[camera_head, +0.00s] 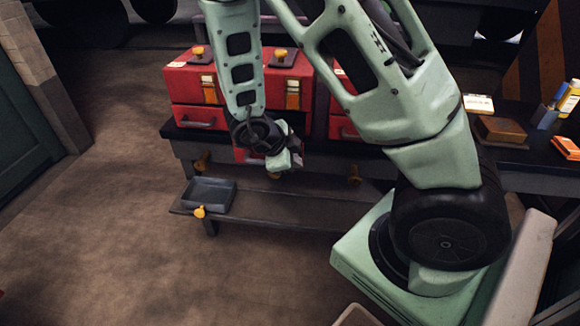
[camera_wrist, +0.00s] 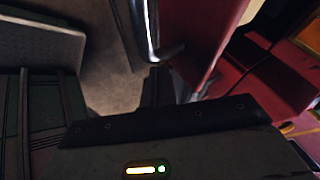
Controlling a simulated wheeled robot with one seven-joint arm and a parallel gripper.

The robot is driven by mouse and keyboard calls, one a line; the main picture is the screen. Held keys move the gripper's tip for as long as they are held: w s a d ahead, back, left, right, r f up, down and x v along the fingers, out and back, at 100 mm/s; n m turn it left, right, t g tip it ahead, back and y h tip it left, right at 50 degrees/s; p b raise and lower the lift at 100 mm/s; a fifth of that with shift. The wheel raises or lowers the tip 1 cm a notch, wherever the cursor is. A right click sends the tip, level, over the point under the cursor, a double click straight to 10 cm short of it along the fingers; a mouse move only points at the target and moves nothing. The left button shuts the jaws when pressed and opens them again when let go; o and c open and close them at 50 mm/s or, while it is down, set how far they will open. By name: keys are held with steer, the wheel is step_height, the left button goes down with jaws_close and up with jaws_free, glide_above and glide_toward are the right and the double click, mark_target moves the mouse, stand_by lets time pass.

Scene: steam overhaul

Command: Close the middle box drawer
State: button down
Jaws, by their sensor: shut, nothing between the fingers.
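Red boxes stand side by side on a dark bench. The middle box (camera_head: 295,72) has an orange latch on its front. Its drawer (camera_head: 246,157) appears pulled out toward the camera, low behind my gripper; most of it is hidden by my arm. My gripper (camera_head: 296,160) is shut and empty, pointing right and down at the drawer front. In the wrist view, the dark fingers (camera_wrist: 163,82) are close to a red panel (camera_wrist: 200,32) with a metal handle (camera_wrist: 144,28), probably this drawer front. I cannot tell whether they touch.
The left box (camera_head: 185,82) has its drawer (camera_head: 199,118) flush. The right box is mostly hidden by my arm; its drawer (camera_head: 343,129) shows. A grey tray (camera_head: 208,195) sits on the low shelf (camera_head: 270,213). Bottles and a brown block (camera_head: 500,130) lie at right. Floor in front is clear.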

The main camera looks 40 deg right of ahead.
steer(key=shift+w+d, duration=0.25)
steer(key=w+d+p, duration=0.3)
steer(key=d, duration=0.1)
steer(key=w+d+p, duration=0.2)
steer(key=w+d, duration=0.1)
steer(key=d, duration=0.1)
steer(key=w+d+p, duration=0.3)
steer(key=d, duration=0.1)
steer(key=shift+w+r+p, duration=0.1)
steer(key=shift+w+p, duration=0.1)
steer(key=shift+p, duration=0.1)
steer(key=shift+d, duration=0.1)
stand_by(0.3)
